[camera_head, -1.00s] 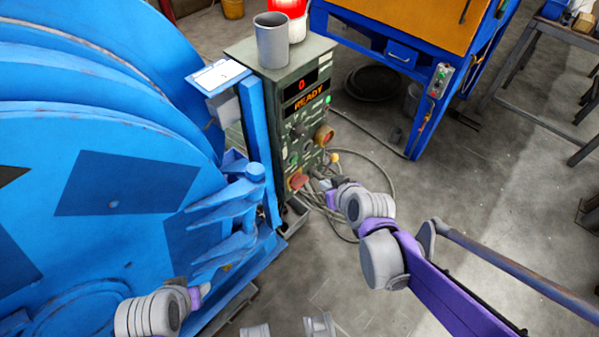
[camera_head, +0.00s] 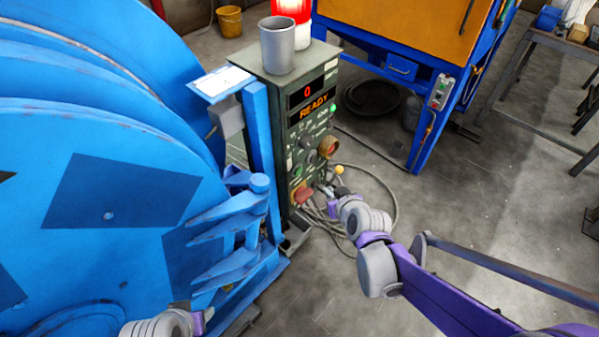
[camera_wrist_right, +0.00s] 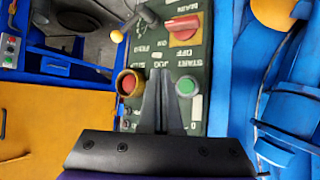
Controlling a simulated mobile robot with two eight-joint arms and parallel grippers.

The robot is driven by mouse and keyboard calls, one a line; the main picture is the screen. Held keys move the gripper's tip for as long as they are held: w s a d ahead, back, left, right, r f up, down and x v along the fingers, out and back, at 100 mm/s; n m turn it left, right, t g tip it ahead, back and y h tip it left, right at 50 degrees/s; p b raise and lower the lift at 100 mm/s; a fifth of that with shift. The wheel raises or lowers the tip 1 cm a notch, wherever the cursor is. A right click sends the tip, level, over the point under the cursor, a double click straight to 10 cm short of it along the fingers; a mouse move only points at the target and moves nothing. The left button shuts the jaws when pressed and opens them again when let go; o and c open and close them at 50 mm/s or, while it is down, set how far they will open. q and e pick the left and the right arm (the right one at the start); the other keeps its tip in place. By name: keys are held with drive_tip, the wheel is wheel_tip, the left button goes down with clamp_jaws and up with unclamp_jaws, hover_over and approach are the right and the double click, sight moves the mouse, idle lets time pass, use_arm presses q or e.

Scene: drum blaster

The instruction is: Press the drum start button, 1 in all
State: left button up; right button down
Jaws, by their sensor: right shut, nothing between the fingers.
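The dark green control box (camera_head: 291,100) stands right of the blue drum machine. Its display (camera_head: 311,97) reads a red 0 and amber READY. In the right wrist view the panel lettering is upside down. The green button (camera_wrist_right: 187,86), marked START, is just right of my right gripper (camera_wrist_right: 159,73). The red STOP button (camera_wrist_right: 129,83) in its yellow ring is to the left. My right gripper is shut and empty, its tips over the panel between these buttons; contact cannot be told. In the head view it is small near the box's lower front (camera_head: 325,188). My left gripper (camera_head: 208,314) is low at the left, its jaws unclear.
A red main switch (camera_wrist_right: 184,29) is on the panel. The blue drum machine (camera_head: 110,260) fills the left. Cables (camera_head: 392,190) lie on the floor. A blue-orange cabinet (camera_head: 400,68) stands behind.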

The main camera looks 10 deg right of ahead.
sight(298, 171)
drive_tip(key=w+a, duration=0.4)
drive_tip(key=w, duration=0.1)
drive_tip(key=shift+w+a+b, duration=0.25)
drive_tip(key=shift+w+b, duration=0.1)
drive_tip(key=shift+w+a, duration=0.1)
idle(1.8)
drive_tip(key=shift+w+a, duration=0.15)
drive_tip(key=shift+w, duration=0.1)
